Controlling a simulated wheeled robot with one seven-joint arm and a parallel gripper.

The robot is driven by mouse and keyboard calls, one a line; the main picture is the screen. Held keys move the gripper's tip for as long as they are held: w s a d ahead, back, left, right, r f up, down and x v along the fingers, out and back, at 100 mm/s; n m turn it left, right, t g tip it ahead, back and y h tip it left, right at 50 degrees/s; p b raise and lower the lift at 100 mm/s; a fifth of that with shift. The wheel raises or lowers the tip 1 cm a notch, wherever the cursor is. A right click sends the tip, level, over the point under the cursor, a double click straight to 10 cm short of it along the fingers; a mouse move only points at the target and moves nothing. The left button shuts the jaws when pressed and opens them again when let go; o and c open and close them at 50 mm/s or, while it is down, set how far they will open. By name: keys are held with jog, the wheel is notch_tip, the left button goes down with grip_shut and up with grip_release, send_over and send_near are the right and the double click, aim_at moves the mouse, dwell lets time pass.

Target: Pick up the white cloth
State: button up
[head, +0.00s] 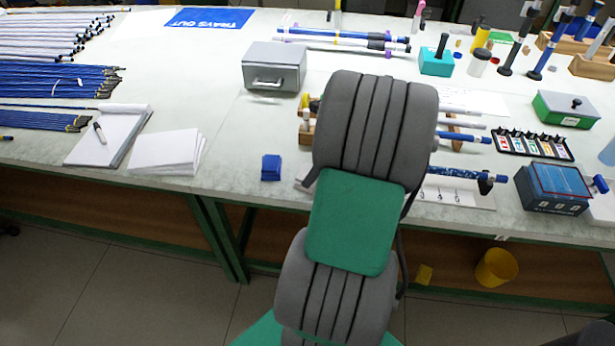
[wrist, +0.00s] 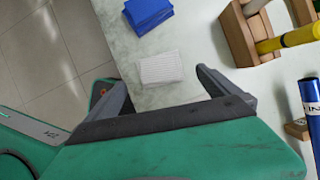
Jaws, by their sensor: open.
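The white cloth (wrist: 161,68) is a small folded rectangle with a fine ribbed texture. In the wrist view it lies flat on the pale worktop, close to its edge. My gripper (wrist: 150,84) is open, with one finger to the left of the cloth and one to the right. The cloth shows just beyond the line between the fingertips, with a gap to either side. No finger visibly grips it; how high the fingers are above it I cannot tell. In the head view my arm covers the gripper, and I cannot make out the cloth.
A blue folded stack (wrist: 148,12) lies beside the cloth; it also shows in the head view (head: 271,167). A wooden holder (wrist: 238,33) with a yellow-handled tool stands to the right, with a blue tube (wrist: 312,105) nearer. A grey metal box (head: 274,67) stands farther back.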

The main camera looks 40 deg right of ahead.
aim_at(305, 168)
jog(key=x, duration=0.5)
jog(key=shift+r, duration=0.1)
jog(key=c, duration=1.3)
